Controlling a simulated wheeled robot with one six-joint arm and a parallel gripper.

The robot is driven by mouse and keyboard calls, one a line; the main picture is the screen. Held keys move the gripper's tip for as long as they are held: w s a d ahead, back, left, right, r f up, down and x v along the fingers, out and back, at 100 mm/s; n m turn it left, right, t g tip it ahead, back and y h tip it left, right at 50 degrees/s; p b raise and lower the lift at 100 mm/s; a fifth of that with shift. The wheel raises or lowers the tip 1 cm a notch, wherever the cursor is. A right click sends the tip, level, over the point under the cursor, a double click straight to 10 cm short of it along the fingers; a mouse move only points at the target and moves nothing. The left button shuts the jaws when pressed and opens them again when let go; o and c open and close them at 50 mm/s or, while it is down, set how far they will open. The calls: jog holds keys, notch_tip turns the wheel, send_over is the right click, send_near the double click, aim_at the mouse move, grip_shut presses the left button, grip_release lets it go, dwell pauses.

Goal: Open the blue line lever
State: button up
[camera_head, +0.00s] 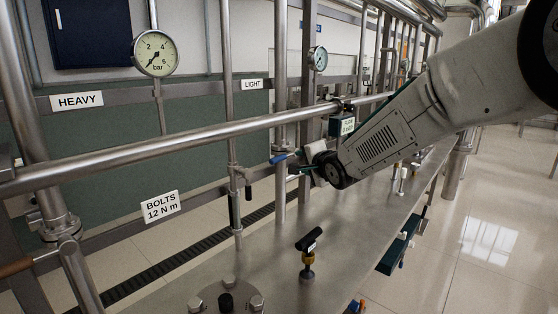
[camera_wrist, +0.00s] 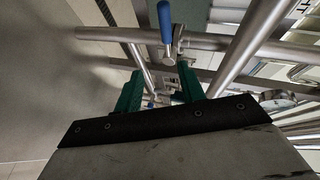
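The blue line lever (camera_head: 279,158) is a short blue handle on a pipe fitting, just left of my gripper in the head view. It also shows in the wrist view (camera_wrist: 165,21), at the top, beyond the fingertips and roughly in line with the gap between them. My gripper (camera_head: 294,169) is close to the lever. In the wrist view my gripper (camera_wrist: 160,82) has its two green fingers spread apart with nothing held between them. The lever's valve body is partly hidden behind my gripper in the head view.
A long horizontal pipe (camera_head: 185,137) crosses in front, with vertical pipes (camera_head: 280,100) behind. A small tagged box (camera_head: 343,126) hangs above my gripper. A black-handled valve (camera_head: 308,240) stands on the steel deck (camera_head: 265,270). Two gauges are at the back.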

aim_at(280, 159)
jog(key=shift+m+t+y, duration=0.3)
jog(key=shift+m+y, duration=0.1)
jog(key=shift+y, duration=0.5)
jog(key=x, duration=0.4)
jog(key=s+a+x, duration=0.1)
jog(key=x, duration=0.2)
jog(key=a+x, duration=0.1)
jog(key=x, duration=0.3)
jog(key=shift+w+a+f, duration=0.1)
jog(key=shift+a+f, duration=0.15)
jog(key=shift+a, duration=0.05)
grip_shut()
